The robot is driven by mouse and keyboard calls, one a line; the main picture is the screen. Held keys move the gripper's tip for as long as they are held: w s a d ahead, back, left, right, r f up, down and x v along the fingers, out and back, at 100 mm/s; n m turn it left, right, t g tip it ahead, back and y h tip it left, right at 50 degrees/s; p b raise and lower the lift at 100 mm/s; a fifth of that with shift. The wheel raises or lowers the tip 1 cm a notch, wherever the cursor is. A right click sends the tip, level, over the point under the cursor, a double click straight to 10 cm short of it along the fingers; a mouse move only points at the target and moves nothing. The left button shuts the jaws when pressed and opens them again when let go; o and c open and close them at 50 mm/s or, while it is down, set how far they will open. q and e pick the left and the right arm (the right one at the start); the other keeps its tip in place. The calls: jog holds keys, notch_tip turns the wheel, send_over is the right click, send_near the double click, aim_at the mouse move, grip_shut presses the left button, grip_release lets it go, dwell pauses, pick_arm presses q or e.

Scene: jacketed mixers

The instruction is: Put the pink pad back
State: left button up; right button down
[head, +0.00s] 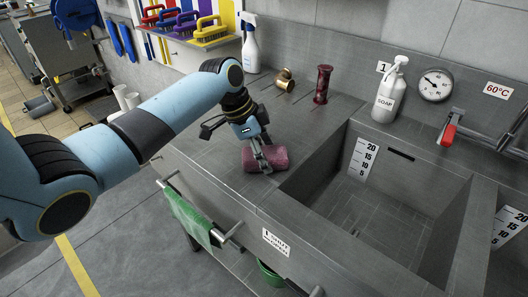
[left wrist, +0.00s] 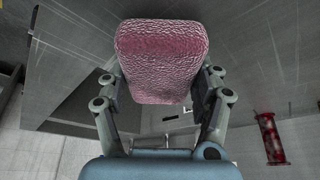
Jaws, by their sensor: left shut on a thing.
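The pink pad (head: 276,159) is a rounded, rough-textured block at the counter's front part, left of the sink. My left gripper (head: 261,160) reaches down to it from above and is shut on it. In the left wrist view the pad (left wrist: 163,60) fills the space between the two fingers of my left gripper (left wrist: 160,92). Whether the pad touches the counter (head: 225,155) cannot be told for sure. My right gripper is not in view.
The empty sink (head: 370,215) lies to the right. Behind stand a dark red cylinder (head: 322,85), a brass fitting (head: 285,79), a spray bottle (head: 251,50) and a soap bottle (head: 389,92). A green towel (head: 190,216) hangs on the front rail. Brushes (head: 210,29) sit on a wall rack.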

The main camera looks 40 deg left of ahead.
pick_arm(q)
jog(key=shift+f, duration=0.2)
jog(key=o, duration=1.2)
jog(key=shift+c, duration=0.2)
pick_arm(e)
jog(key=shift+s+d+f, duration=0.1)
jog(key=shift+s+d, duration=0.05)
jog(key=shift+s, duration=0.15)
pick_arm(q)
jog(key=shift+r, duration=0.15)
jog(key=shift+a+r, duration=0.1)
jog(key=shift+r, duration=0.15)
jog(key=v, duration=1.1)
jog(key=shift+r+b, duration=0.25)
jog(key=shift+b, duration=0.15)
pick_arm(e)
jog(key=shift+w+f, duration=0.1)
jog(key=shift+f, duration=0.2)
pick_arm(q)
jog(key=shift+s, duration=0.15)
